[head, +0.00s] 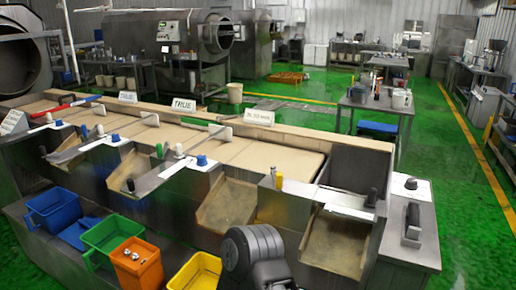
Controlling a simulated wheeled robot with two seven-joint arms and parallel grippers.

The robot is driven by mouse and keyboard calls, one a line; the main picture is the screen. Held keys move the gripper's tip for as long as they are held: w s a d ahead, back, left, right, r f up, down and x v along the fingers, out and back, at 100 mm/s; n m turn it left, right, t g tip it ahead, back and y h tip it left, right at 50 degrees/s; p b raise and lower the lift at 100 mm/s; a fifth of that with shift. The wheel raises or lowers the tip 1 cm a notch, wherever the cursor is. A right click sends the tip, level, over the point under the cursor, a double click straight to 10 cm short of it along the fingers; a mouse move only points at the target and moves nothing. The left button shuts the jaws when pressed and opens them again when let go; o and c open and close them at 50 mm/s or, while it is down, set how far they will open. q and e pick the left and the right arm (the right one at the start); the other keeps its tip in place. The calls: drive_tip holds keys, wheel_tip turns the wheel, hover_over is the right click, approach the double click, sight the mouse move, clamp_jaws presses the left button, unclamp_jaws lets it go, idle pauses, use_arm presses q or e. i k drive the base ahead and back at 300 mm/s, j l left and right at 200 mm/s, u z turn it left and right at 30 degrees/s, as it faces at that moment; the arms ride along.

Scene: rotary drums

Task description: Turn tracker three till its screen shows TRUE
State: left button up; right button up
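A long steel counter (330,218) with beige panels runs across the middle in the head view. White cards stand along its back: one (184,104) reads TRUE, one to its right (259,117) seems to read a time, and those to the left (127,97) and far left (14,122) are too small to read surely. I cannot tell which is tracker three. Neither gripper shows; a dark rounded arm link of mine is at the bottom.
Below the counter stand a blue bin (53,210), a green bin (112,238), an orange bin (138,262) and a yellow bin (195,272). Black upright handles (413,220) rise at the right end. Green floor is open at the right; a steel cart (378,100) stands behind.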

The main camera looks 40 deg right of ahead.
sight(202, 161)
drive_tip(key=i+j+z, duration=0.2)
drive_tip(key=z, duration=0.3)
drive_tip(key=i+j+z, duration=0.3)
drive_tip(key=z, duration=0.15)
drive_tip(key=i+j+z, duration=0.2)
drive_tip(key=j+z, duration=0.3)
drive_tip(key=i+j+z, duration=0.1)
drive_tip(key=j+z, duration=0.25)
drive_tip(key=z, duration=0.15)
drive_tip(key=j+z, duration=1.25)
drive_tip(key=k+j+z, duration=0.15)
drive_tip(key=j+z, duration=0.15)
drive_tip(key=j, duration=0.1)
